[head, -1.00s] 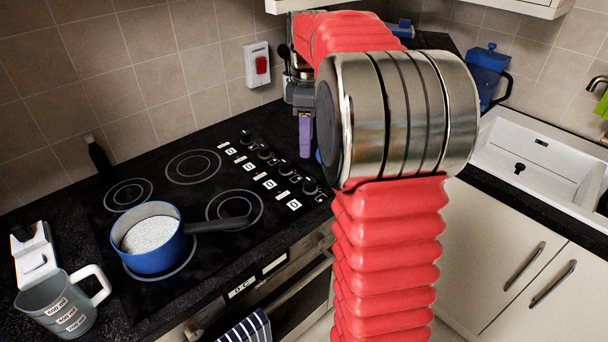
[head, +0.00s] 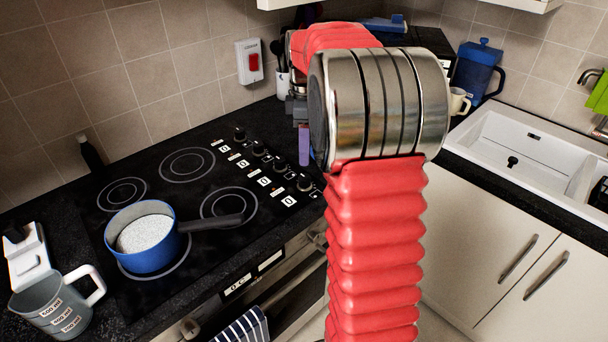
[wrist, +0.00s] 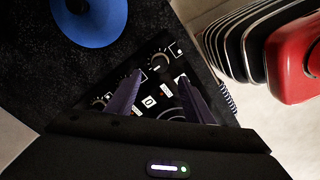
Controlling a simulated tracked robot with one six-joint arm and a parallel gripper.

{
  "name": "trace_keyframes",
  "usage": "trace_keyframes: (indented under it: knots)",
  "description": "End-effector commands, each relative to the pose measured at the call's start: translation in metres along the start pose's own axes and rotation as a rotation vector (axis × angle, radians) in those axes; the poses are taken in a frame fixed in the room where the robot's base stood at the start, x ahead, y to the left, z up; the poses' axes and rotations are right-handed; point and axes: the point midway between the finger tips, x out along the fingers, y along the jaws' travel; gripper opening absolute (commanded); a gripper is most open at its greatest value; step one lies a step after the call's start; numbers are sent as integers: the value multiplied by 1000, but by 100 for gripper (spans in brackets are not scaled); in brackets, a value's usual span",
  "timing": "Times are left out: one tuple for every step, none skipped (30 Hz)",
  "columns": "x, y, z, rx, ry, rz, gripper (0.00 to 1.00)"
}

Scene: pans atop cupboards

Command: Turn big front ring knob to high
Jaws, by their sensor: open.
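The black hob (head: 150,215) has a row of black knobs with white labels along its right side. The nearest knob (head: 305,184) is at the front right corner of the hob. I cannot tell from the labels which knob serves the big front ring. My gripper (head: 304,155) points down near the right end of the row, partly hidden behind my arm; one purple finger shows. In the wrist view its two purple fingers (wrist: 163,88) are apart and empty.
A blue pan (head: 148,260) with white contents sits on the hob's front left ring, its handle pointing right. A measuring jug (head: 55,305) stands at the front left. A blue round object (wrist: 92,20) lies near my gripper. A cream mug (head: 459,101) and sink (head: 530,150) are at right.

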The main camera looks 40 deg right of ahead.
Motion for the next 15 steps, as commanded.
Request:
trace_keyframes:
  knots:
    - [9,-1,0,0,-1,-3,47]
    - [14,-1,0,0,-1,-4,47]
    - [20,-1,0,0,-1,-3,47]
    - [25,-1,0,0,-1,-4,47]
    - [30,-1,0,0,-1,-4,47]
    - [36,0,0,0,-1,-3,47]
    - [40,-1,0,0,-1,-4,47]
    - [45,-1,0,0,-1,-3,47]
    - [51,-1,0,0,-1,-3,47]
    - [56,-1,0,1,-1,-3,47]
    - [60,-1,0,1,-1,-3,47]
    - [67,-1,0,1,-1,-4,47]
    - [71,-1,0,1,-1,-4,47]
    - [75,0,0,1,-1,-2,47]
    - [80,0,0,1,-1,-3,47]
